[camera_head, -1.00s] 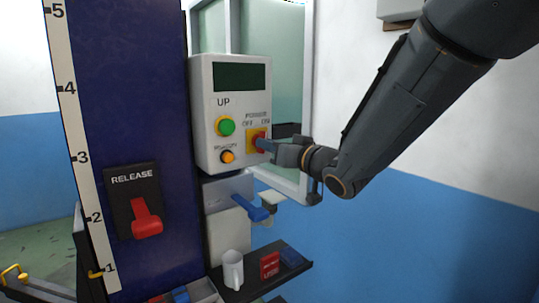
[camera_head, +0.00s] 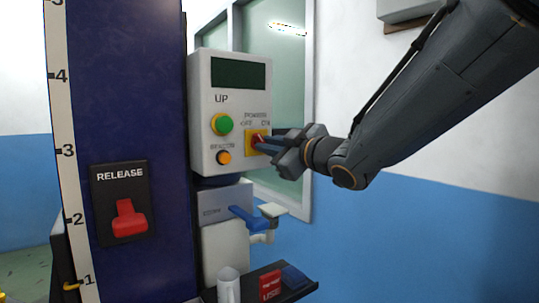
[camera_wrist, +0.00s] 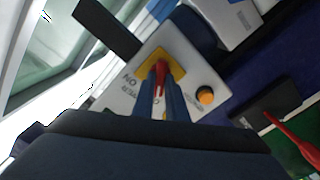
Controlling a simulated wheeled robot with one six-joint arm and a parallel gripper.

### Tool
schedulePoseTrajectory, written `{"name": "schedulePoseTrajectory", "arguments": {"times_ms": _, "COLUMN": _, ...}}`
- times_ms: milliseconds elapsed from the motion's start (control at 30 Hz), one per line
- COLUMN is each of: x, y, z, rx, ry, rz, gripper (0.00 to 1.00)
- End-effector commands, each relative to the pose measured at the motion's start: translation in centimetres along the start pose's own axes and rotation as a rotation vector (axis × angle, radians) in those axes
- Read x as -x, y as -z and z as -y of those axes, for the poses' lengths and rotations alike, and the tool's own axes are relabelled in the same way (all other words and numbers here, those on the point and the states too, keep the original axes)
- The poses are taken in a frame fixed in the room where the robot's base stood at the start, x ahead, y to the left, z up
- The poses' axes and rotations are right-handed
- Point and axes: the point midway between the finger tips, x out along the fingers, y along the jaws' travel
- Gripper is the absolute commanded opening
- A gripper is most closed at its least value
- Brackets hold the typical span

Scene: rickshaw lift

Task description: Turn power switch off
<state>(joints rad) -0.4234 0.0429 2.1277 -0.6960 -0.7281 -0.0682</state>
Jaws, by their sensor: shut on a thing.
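The power switch is a red knob (camera_head: 258,139) on a yellow square plate (camera_head: 250,152), at the right of a grey control box (camera_head: 204,110). "OFF" and "ON" labels stand above it. My gripper (camera_head: 264,146) reaches in from the right, with its blue fingers at the knob. In the wrist view my gripper (camera_wrist: 160,82) has a finger on each side of the red knob (camera_wrist: 160,72) and is shut on it. The fingers hide part of the knob, so its exact setting is hard to tell.
A green UP button (camera_head: 222,124) and an orange beacon button (camera_head: 224,157) are left of the switch. A blue-handled valve (camera_head: 243,215) sits below. A red release lever (camera_head: 128,218) is on the blue column.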

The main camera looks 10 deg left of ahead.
Motion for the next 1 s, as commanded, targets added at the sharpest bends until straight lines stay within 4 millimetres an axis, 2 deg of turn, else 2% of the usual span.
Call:
{"name": "schedulePoseTrajectory", "arguments": {"times_ms": 300, "x": -0.01, "y": -0.06, "z": 0.02, "rx": 0.08, "ry": 0.0, "rz": 0.001, "gripper": 0.0}}
{"name": "schedulePoseTrajectory", "arguments": {"times_ms": 733, "x": -0.01, "y": 0.01, "z": 0.0, "rx": 0.089, "ry": 0.0, "rz": 0.0, "gripper": 0.0}}
{"name": "schedulePoseTrajectory", "arguments": {"times_ms": 767, "x": -0.01, "y": 0.01, "z": 0.0, "rx": 0.089, "ry": 0.0, "rz": 0.0, "gripper": 0.16}}
{"name": "schedulePoseTrajectory", "arguments": {"times_ms": 833, "x": -0.01, "y": 0.01, "z": 0.0, "rx": 0.089, "ry": 0.0, "rz": 0.0, "gripper": 0.28}}
{"name": "schedulePoseTrajectory", "arguments": {"times_ms": 867, "x": -0.01, "y": 0.01, "z": 0.0, "rx": 0.089, "ry": 0.0, "rz": 0.0, "gripper": 0.31}}
{"name": "schedulePoseTrajectory", "arguments": {"times_ms": 1000, "x": -0.01, "y": 0.0, "z": 0.0, "rx": 0.088, "ry": 0.0, "rz": 0.0, "gripper": 0.31}}
